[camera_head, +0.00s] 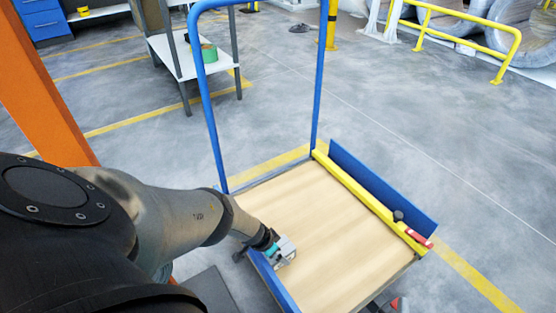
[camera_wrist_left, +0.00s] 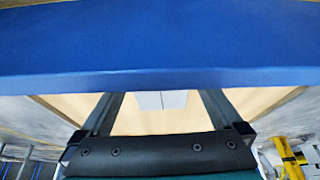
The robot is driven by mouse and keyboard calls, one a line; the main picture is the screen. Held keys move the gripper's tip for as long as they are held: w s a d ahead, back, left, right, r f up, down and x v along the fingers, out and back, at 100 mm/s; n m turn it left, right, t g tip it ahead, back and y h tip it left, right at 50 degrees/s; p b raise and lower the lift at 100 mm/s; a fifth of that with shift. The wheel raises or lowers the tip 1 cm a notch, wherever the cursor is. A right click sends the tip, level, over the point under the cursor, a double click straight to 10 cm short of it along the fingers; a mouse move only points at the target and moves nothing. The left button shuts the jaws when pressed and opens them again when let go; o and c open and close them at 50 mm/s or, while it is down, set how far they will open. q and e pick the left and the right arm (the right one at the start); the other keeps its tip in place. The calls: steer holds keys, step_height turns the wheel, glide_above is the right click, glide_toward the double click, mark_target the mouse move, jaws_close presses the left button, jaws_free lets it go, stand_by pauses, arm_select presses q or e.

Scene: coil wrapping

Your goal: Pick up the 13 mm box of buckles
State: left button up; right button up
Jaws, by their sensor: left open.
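A small pale grey-white box (camera_wrist_left: 161,100) with a seam down its middle lies on the wooden deck in the left wrist view, between my finger lines and partly hidden by a blue board. I cannot read its label or tell its size. My left gripper (camera_wrist_left: 160,112) is open, with one finger on each side of the box in the picture; contact is not visible. In the head view my left gripper (camera_head: 279,247) is low over the left edge of the cart, where a small grey shape cannot be clearly told from the gripper. My right gripper is not in view.
The cart deck (camera_head: 335,225) is mostly bare. Blue side boards (camera_head: 385,187), a yellow bar (camera_head: 365,195) and a tall blue handle (camera_head: 212,120) bound it. A red-handled tool (camera_head: 418,236) lies at the right corner. A table with green tape (camera_head: 209,53) stands behind.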

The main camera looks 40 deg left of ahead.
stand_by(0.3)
arm_select(q)
jaws_close()
stand_by(0.7)
